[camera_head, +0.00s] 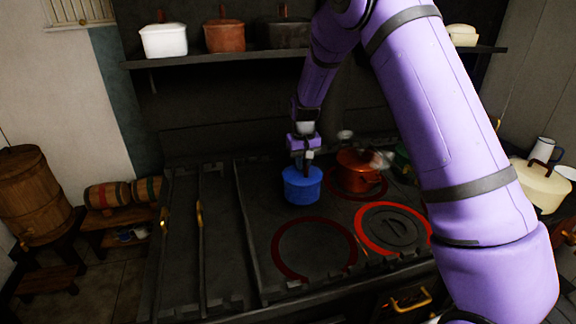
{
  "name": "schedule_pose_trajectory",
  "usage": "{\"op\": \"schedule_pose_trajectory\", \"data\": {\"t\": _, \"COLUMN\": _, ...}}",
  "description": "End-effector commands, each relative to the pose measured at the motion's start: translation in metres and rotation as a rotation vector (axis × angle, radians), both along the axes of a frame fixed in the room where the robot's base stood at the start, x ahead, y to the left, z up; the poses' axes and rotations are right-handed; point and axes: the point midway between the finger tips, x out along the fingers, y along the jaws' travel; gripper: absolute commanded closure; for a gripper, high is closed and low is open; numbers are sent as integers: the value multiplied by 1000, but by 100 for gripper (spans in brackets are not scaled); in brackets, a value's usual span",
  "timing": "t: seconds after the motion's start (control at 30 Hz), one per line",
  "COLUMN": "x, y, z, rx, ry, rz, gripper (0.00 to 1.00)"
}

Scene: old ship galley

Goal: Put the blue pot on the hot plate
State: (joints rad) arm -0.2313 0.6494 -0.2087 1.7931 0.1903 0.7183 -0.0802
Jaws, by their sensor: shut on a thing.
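The blue pot (302,187) is at the back left of the black stove's ringed area. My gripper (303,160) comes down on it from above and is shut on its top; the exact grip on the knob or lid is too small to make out. I cannot tell whether the pot's base touches the stove or hangs just above it. A bare plate with a dull red ring (276,262) lies in front of the pot. A plate with a brighter red ring (362,232) and a dark disc inside lies to its right.
A copper-orange pot (357,178) stands on a third ringed plate, just right of the blue pot. A dark green pot (402,160) is behind my arm. A raised rail (247,235) borders the ringed area on the left. A shelf (215,58) with several pots runs above.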

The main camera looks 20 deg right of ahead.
Motion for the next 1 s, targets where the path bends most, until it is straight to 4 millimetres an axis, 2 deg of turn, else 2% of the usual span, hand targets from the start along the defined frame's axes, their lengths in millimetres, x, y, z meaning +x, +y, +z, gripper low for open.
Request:
{"op": "schedule_pose_trajectory", "data": {"t": 0.03, "x": 12, "y": 4, "z": -1, "rx": -1, "ry": -2, "rz": 1, "gripper": 100}}
{"op": "schedule_pose_trajectory", "data": {"t": 0.2, "x": 44, "y": 13, "z": -4, "rx": 0, "ry": -2, "rz": 0, "gripper": 100}}
{"op": "schedule_pose_trajectory", "data": {"t": 0.4, "x": 65, "y": 20, "z": -6, "rx": 0, "ry": -2, "rz": 0, "gripper": 100}}
{"op": "schedule_pose_trajectory", "data": {"t": 0.63, "x": 76, "y": 24, "z": -7, "rx": 0, "ry": -2, "rz": 0, "gripper": 100}}
{"op": "schedule_pose_trajectory", "data": {"t": 0.83, "x": 74, "y": 23, "z": -34, "rx": 0, "ry": 1, "rz": 0, "gripper": 100}}
{"op": "schedule_pose_trajectory", "data": {"t": 1.0, "x": 74, "y": 23, "z": -42, "rx": 0, "ry": -2, "rz": 0, "gripper": 100}}
